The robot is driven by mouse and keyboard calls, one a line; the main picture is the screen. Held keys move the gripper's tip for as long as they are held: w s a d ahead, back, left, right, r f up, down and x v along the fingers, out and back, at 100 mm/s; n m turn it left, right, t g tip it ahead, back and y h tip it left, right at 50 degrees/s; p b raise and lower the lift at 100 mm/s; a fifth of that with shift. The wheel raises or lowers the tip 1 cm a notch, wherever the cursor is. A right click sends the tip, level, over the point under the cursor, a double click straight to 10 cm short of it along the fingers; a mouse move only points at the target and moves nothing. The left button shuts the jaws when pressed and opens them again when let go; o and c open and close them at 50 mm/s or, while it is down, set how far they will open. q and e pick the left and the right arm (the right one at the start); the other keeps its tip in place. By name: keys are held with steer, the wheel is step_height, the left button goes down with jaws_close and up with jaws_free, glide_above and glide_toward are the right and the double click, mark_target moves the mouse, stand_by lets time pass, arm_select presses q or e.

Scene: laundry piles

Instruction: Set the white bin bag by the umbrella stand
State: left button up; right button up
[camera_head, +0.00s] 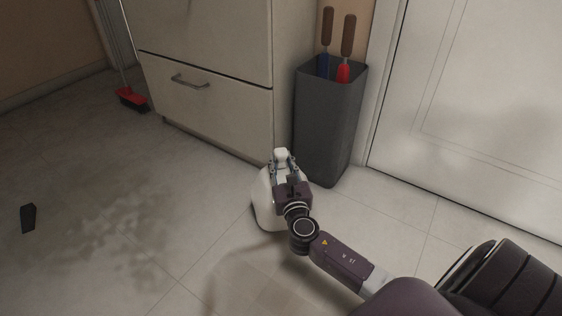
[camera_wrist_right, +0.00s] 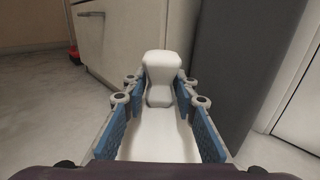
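The white bin bag (camera_head: 265,208) stands on the floor, just left of the dark grey umbrella stand (camera_head: 325,130) and in front of the cabinet. My right gripper (camera_head: 282,166) is over the bag and hides part of it. In the right wrist view the bag's knotted top (camera_wrist_right: 161,75) rises between the two blue-padded fingers, which are apart with a gap beside the neck. The umbrella stand also shows in the right wrist view (camera_wrist_right: 232,65). It holds two umbrellas with brown handles, one blue and one red. My left gripper is not in view.
The cream drawer cabinet (camera_head: 205,105) stands behind the bag, with a white door (camera_head: 480,110) to the right. A red broom (camera_head: 131,99) leans at the cabinet's left. A small black object (camera_head: 28,217) lies on the stained floor, which is mostly clear.

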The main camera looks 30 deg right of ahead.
steer(key=o, duration=0.3)
steer(key=shift+o, duration=0.2)
steer(key=shift+r, duration=0.15)
